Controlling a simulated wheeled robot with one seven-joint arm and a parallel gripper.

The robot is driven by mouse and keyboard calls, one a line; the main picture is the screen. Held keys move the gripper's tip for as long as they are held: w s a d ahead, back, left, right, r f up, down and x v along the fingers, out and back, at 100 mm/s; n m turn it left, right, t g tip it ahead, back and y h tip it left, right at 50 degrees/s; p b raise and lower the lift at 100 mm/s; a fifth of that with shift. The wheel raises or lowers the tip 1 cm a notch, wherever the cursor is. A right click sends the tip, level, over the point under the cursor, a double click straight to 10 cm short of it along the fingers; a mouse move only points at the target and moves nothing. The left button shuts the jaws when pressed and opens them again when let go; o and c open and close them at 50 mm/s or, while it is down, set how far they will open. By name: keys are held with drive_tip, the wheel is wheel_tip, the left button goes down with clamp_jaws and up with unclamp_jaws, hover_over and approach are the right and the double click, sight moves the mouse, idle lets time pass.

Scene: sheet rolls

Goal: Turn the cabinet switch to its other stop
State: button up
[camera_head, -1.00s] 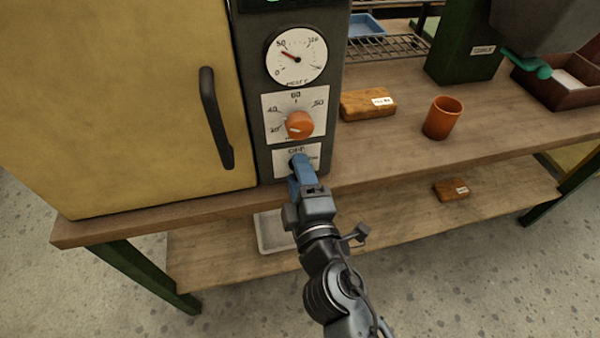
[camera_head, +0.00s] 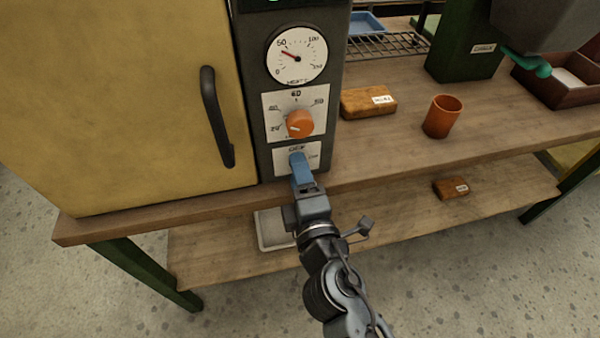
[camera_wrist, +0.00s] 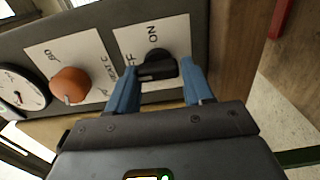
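The cabinet switch (camera_wrist: 158,66) is a black knob on a white plate at the bottom of the dark control panel (camera_head: 265,160). In the wrist view the plate reads ON, with a partly hidden label ending in FF. My gripper (camera_wrist: 159,72) is open, with one blue finger on each side of the knob. I cannot tell whether either finger touches it. In the head view my gripper (camera_head: 298,160) covers the switch. The knob's exact pointing direction is unclear.
Above the switch are an orange dial (camera_head: 300,123) and a round gauge (camera_head: 297,54). The yellow cabinet door (camera_head: 120,100) with a black handle (camera_head: 214,115) is to the left. A brown block (camera_head: 368,103) and an orange cup (camera_head: 442,117) stand on the bench to the right.

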drive_tip(key=o, duration=0.4)
drive_tip(key=shift+c, duration=0.2)
drive_tip(key=b+v, duration=0.1)
drive_tip(key=v, duration=0.6)
drive_tip(key=shift+s, duration=0.4)
drive_tip(key=shift+d, duration=0.15)
drive_tip(key=s+d+f+m+g+h, duration=0.15)
drive_tip(key=s+d+f+m, duration=0.25)
drive_tip(key=s+d+m, duration=0.65)
drive_tip(key=s+d+r+m+h, duration=0.1)
drive_tip(key=s+d+r+m, duration=0.1)
drive_tip(key=s, duration=0.4)
drive_tip(key=s+d+r+m+h, duration=0.1)
drive_tip(key=s+d+r+m, duration=0.2)
drive_tip(key=s+d+m, duration=0.2)
drive_tip(key=s+d+r+m+g+h, duration=0.1)
drive_tip(key=s+d+r+m, duration=0.2)
drive_tip(key=s, duration=0.5)
drive_tip(key=shift+s+d+r+m, duration=0.2)
drive_tip(key=shift+d+r+m, duration=0.05)
drive_tip(key=shift+d+m, duration=0.1)
